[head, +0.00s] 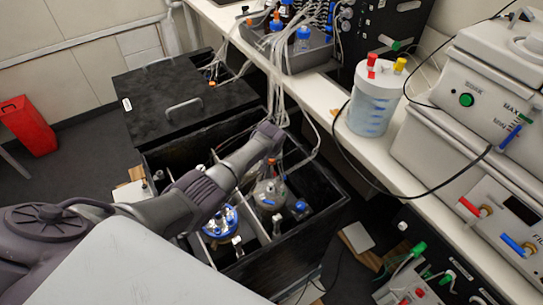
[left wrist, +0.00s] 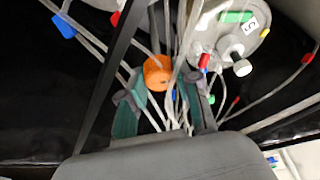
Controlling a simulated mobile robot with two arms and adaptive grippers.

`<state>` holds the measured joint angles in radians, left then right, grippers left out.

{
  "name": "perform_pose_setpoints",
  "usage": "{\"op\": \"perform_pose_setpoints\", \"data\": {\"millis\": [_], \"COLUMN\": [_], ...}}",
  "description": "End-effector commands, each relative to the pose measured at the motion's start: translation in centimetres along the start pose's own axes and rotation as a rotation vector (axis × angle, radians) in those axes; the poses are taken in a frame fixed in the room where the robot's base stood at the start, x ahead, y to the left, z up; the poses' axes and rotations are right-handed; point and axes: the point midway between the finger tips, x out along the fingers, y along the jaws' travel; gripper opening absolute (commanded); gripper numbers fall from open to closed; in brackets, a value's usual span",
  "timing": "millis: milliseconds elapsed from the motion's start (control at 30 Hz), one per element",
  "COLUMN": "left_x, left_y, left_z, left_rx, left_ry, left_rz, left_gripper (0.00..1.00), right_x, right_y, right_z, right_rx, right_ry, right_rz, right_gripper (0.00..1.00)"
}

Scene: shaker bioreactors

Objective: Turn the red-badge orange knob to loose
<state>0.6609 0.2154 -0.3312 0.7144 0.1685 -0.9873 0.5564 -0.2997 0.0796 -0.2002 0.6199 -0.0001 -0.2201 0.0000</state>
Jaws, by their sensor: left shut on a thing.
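The orange knob (left wrist: 157,72) shows in the left wrist view among clear tubes, between my left gripper's fingers and close to the left fingertip. My left gripper (left wrist: 166,98) is shut on it, its two teal-padded fingers reaching up from the bottom of that view. In the head view my left arm reaches in from the left over the open black box (head: 312,222); the fingertips and the knob are not clear there. I cannot make out a red badge on the knob. My right gripper is not in view.
A round vessel top (left wrist: 228,30) with a white knob and a label is right of the fingers. Tubes with red and blue clips crowd around. In the head view, a blue-ringed vessel (head: 220,222) stands in the box and a white jug (head: 372,100) on the bench.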

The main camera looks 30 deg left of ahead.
Motion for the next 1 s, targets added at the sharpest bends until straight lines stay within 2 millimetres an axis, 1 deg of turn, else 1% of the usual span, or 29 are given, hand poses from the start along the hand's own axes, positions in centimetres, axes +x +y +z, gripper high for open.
{"op": "perform_pose_setpoints", "data": {"millis": [33,167,500,700,1000], "left_x": [-0.1,0.1,0.2,0.1,0.0], "left_y": [0.3,0.3,0.4,0.3,0.3], "left_z": [-0.1,-0.1,-0.2,-0.2,-0.2], "left_rx": [-0.042,-0.155,-0.412,-0.512,-0.579], "left_ry": [0.001,0.002,0.002,0.003,0.002], "left_rz": [-0.014,-0.061,-0.166,-0.209,-0.236], "left_gripper": [0.0,0.0,0.0,0.0,0.0], "right_x": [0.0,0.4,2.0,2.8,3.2], "right_y": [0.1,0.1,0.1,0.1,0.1], "right_z": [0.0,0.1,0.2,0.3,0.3], "right_rx": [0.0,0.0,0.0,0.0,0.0], "right_ry": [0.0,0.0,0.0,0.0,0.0], "right_rz": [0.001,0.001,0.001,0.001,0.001], "right_gripper": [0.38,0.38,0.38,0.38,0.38]}}
